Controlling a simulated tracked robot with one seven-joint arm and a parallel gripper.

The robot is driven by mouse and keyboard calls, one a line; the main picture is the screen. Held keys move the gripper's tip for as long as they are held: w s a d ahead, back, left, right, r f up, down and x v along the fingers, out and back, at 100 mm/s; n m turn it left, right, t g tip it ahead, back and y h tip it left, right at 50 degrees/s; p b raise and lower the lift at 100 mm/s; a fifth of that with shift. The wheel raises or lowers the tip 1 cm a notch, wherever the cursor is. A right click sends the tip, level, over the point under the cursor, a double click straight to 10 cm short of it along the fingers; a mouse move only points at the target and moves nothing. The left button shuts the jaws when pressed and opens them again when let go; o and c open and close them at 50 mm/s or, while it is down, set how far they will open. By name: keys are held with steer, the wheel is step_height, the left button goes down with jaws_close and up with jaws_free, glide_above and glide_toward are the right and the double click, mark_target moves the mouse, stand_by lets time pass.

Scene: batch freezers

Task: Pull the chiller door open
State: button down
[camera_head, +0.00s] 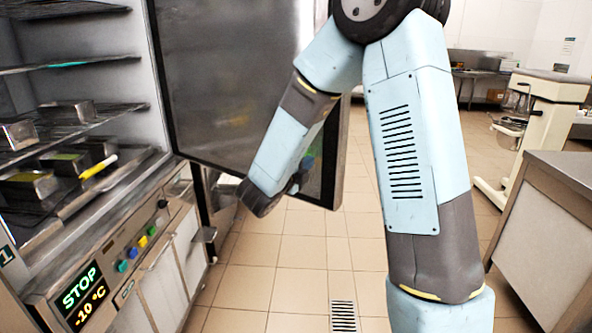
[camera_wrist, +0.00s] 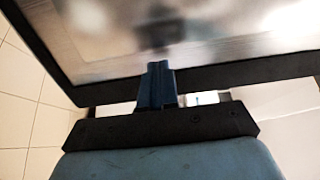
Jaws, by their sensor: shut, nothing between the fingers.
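The chiller door (camera_head: 228,85) stands swung open in the head view. It is a metal panel with a dark rim, standing to the right of the open chiller cabinet (camera_head: 118,50). In the wrist view the door's metal panel (camera_wrist: 230,40) and dark rim fill the upper part. My gripper (camera_wrist: 157,72) is shut and empty, its fingertips overlapping the door's rim in that view. I cannot tell whether they touch it. In the head view my forearm crosses in front of the door, and the fingertips are hard to make out. The door's handle is not clearly visible.
The cabinet's shelves hold several metal pans (camera_head: 35,183). Below is a control panel (camera_head: 115,262) with coloured buttons and a display reading STOP, -10 °C. A counter (camera_head: 545,225) stands at the right, a cream machine (camera_head: 545,95) behind it. Tiled floor lies clear between.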

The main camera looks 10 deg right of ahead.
steer(key=shift+x, duration=1.25)
steer(key=shift+a, duration=0.1)
